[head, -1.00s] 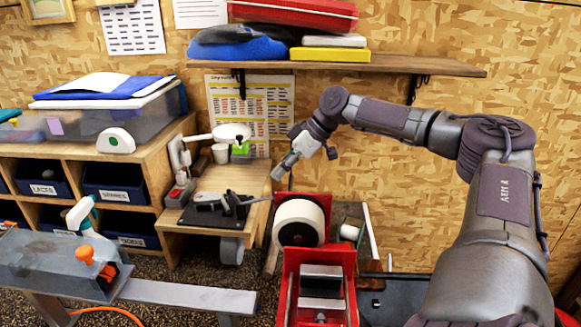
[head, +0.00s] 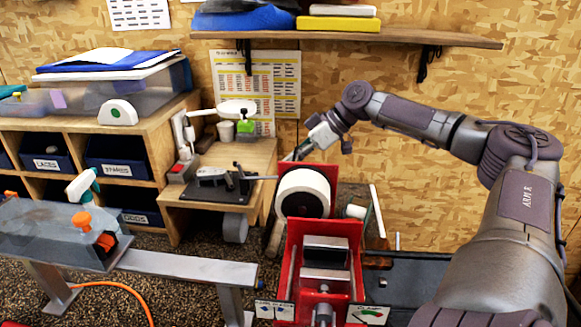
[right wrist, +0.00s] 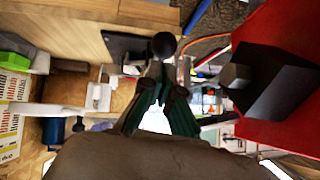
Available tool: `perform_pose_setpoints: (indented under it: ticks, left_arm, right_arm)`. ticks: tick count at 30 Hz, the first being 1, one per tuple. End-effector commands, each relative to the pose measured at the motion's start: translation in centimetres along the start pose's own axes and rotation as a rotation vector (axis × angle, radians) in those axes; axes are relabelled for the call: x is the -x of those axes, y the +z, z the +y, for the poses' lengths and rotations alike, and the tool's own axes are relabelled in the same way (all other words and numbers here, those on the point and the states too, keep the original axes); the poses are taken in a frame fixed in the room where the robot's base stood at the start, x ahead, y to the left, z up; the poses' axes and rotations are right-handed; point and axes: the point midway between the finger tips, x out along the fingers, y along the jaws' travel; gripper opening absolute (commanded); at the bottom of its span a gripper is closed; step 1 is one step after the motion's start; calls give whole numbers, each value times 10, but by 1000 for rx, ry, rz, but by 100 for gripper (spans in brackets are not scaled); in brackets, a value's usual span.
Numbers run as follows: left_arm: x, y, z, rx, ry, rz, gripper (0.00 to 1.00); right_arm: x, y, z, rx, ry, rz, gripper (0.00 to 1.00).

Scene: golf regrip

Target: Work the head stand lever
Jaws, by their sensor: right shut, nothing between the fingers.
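The head stand is a grey and black device on a black base plate (head: 215,192), on the small wooden bench in the head view. A thin grey lever (head: 262,178) sticks out from it to the right, towards the red machine. My right gripper (head: 293,156) is above and right of the lever's outer end, shut and empty. In the right wrist view, a black ball knob (right wrist: 163,46) on a grey stem shows just beyond my dark fingers (right wrist: 160,98). Whether they touch it I cannot tell. My left gripper is not in view.
A red machine (head: 291,262) with a white wheel (head: 302,194) stands close to the right of the bench (head: 250,158). A white lamp-like arm (head: 236,106) is behind the stand. A shelf (head: 380,38) hangs above. A grey metal beam (head: 185,272) is at front left.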

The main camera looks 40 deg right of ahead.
Motion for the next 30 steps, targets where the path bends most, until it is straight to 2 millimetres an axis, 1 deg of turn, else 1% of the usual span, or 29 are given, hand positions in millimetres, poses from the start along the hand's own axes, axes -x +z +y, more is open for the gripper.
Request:
perform_pose_setpoints:
  ticks: [1,3,6,20,23,25,29,30]
  left_arm:
    - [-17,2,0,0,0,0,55]
    - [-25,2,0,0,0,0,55]
    - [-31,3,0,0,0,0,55]
    - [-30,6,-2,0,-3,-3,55]
    - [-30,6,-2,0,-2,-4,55]
    - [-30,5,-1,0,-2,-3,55]
    - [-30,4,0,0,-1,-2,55]
    - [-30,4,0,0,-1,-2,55]
  right_arm:
    - [-7,9,2,4,-1,18,0]
    - [-8,13,2,6,-2,27,0]
    - [-9,17,3,6,-2,26,0]
    - [-7,18,3,4,-3,23,0]
    - [-1,17,3,4,-2,26,0]
    - [7,17,3,5,-1,28,0]
    - [32,16,3,6,1,32,0]
    - [41,17,3,5,1,33,0]
